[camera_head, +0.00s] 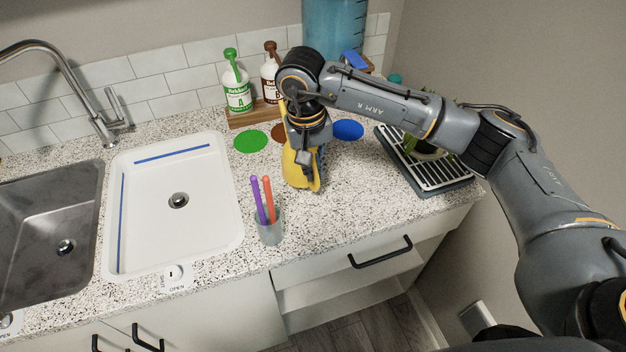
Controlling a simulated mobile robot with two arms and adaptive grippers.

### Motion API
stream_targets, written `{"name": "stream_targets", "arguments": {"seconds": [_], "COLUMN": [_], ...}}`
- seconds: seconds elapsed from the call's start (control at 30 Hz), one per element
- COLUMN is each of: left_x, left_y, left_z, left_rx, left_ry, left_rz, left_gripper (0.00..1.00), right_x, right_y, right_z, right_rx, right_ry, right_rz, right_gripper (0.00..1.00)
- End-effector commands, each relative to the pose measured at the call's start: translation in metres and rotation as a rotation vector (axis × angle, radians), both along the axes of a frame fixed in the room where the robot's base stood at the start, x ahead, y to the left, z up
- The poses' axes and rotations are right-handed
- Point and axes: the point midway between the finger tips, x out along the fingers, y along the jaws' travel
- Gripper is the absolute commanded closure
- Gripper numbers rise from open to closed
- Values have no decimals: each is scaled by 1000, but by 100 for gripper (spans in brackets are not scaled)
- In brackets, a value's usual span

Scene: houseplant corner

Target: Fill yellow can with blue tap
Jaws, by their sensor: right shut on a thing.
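The yellow can (301,181) stands out below my right gripper on the counter, upright as far as I can see. Its upper part is largely hidden by the gripper and wrist. My right gripper (305,155) points down and is shut on the yellow can. A blue tap (353,59) shows at the lower right of a large blue water tank (334,24) at the back. My arm hides part of the tank's base. Whether the can touches the counter is hard to tell. My left gripper is not in view.
A green-labelled bottle (237,86) and a brown-labelled bottle (269,72) stand on a wooden stand. Green (250,141) and blue (347,130) discs lie in front. A cup (270,231) with two sticks stands near the white basin (207,232). A slatted tray (420,170) with a plant is right.

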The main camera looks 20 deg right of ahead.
Motion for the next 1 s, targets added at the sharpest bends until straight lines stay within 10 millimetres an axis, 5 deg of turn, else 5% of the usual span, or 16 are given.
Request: {"name": "stream_targets", "arguments": {"seconds": [0.3, 0.77, 0.87, 1.0], "left_x": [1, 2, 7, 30], "left_y": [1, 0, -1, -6], "left_z": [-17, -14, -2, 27], "left_rx": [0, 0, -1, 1], "left_ry": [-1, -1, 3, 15], "left_rz": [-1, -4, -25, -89], "left_gripper": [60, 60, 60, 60], "right_x": [0, -2, -10, -30], "right_y": [1, -2, -15, -56], "right_z": [51, 60, 68, 84], "right_rx": [0, -2, -7, -15], "right_ry": [-3, -1, -8, -18], "right_rz": [0, -3, -19, -71], "right_gripper": [100, 100, 100, 100]}}
